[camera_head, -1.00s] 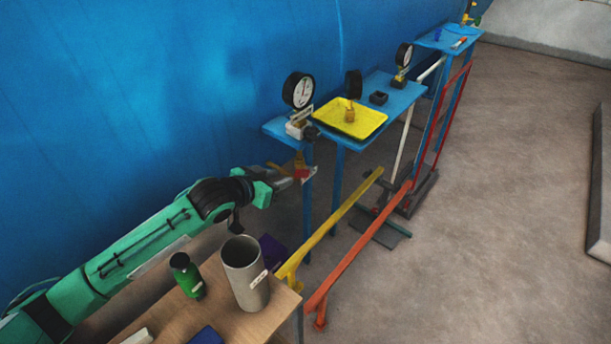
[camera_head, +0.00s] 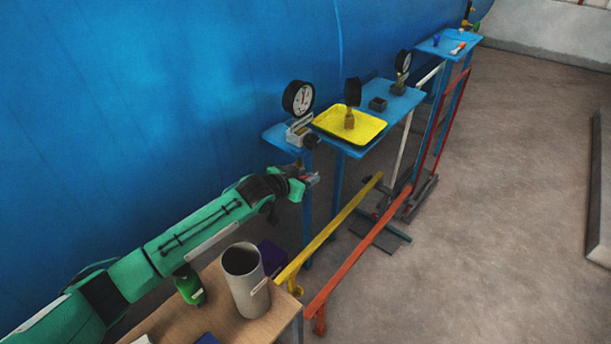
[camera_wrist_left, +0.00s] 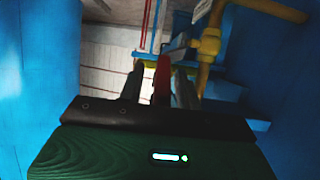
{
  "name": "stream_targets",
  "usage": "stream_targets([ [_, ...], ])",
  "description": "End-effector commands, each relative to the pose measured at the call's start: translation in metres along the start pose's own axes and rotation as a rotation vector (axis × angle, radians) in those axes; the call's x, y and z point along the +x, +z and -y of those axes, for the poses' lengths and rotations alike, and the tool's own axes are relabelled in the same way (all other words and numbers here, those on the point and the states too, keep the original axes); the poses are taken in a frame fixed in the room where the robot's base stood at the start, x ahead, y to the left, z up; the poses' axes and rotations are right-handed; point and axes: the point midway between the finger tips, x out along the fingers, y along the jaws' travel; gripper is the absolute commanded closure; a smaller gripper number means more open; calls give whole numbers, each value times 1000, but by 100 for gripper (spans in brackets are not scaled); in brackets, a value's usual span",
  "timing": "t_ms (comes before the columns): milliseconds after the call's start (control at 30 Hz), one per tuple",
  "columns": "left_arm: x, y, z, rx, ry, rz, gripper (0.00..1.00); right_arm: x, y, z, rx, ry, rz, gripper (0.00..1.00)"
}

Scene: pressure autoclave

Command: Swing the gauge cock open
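My left gripper (camera_head: 312,179) is just below the near end of the blue shelf, beside the blue tank wall. In the left wrist view its two fingers (camera_wrist_left: 160,86) stand apart. A red lever (camera_wrist_left: 162,76), apparently the cock handle, shows between them, nearer the right finger; a gap shows on its left. I cannot tell whether it touches a finger. A yellow-brass pipe with a fitting (camera_wrist_left: 210,44) is to the right of the fingers. In the head view the cock is mostly hidden by the gripper. A round gauge (camera_head: 298,98) stands above it. My right gripper is not in view.
A yellow tray (camera_head: 330,122) and more gauges stand on the blue shelf. A wooden table (camera_head: 215,325) in front holds a grey cylinder (camera_head: 246,283) and a green bottle (camera_head: 189,287). Yellow (camera_head: 330,228) and orange (camera_head: 360,254) rails run alongside.

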Motion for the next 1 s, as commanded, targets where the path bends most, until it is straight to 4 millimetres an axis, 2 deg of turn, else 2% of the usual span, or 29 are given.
stream_targets([
  [333, 3, 0, 0, 1, -1, 0, 65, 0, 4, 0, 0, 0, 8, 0],
  [500, 3, 0, 0, 1, -1, 0, 99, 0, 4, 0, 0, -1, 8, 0],
  [767, 2, -2, 0, 0, -1, 4, 100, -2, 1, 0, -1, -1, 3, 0],
  [1000, 4, -14, 0, 0, -2, 88, 100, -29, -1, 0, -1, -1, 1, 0],
])
